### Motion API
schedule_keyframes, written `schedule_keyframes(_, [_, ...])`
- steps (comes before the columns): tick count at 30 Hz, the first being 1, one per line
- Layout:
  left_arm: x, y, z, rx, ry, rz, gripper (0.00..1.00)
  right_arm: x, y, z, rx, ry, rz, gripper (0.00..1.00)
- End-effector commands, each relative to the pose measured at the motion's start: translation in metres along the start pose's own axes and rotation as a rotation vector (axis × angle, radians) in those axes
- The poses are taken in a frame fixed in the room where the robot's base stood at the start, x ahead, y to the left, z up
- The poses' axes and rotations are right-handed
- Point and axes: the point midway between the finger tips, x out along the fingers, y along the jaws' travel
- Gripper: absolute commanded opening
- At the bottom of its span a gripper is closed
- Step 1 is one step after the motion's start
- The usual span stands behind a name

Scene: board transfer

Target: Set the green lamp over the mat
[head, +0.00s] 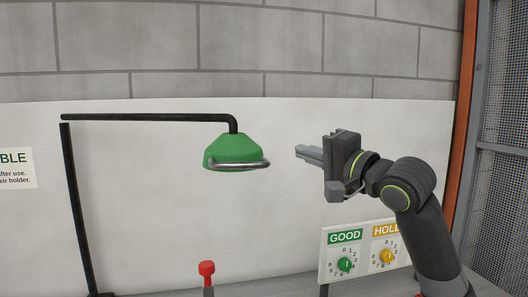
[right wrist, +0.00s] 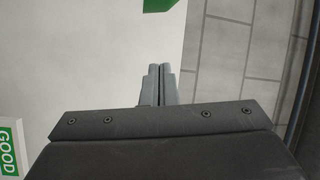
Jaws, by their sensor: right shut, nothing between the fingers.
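The green lamp (head: 232,149) hangs from the end of a black bent arm (head: 150,117) on a black post at the left in the head view. A metal handle (head: 238,165) runs along the lamp's lower front. My right gripper (head: 302,153) is to the right of the lamp, at about its height, with a gap between them in the picture. Its fingers are together and empty, as the right wrist view (right wrist: 159,69) also shows. A bit of green shows at the top of that view. The mat is not in view. My left gripper is not in view.
A red-topped knob (head: 207,269) stands below the lamp. A white board and block wall are behind. A mesh fence (head: 500,150) is at the right.

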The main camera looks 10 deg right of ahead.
Motion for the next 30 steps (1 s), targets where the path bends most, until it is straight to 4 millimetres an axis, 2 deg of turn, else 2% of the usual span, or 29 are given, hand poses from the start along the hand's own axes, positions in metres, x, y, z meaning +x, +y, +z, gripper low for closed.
schedule_keyframes(5, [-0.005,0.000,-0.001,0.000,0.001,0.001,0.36,0.010,-0.001,0.000,0.004,-0.001,-0.001,0.00])
schedule_keyframes(8, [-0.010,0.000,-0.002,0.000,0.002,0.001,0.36,0.022,-0.002,0.000,0.005,-0.003,0.000,0.00])
schedule_keyframes(21, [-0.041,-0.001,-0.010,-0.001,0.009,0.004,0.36,0.103,-0.002,0.002,0.003,-0.003,0.003,0.00])
schedule_keyframes(24, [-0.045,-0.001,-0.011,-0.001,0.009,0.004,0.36,0.095,-0.002,0.018,-0.001,-0.003,0.000,0.00])
schedule_keyframes(30, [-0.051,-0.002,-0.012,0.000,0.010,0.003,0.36,0.088,0.000,0.034,0.000,-0.001,0.001,0.00])
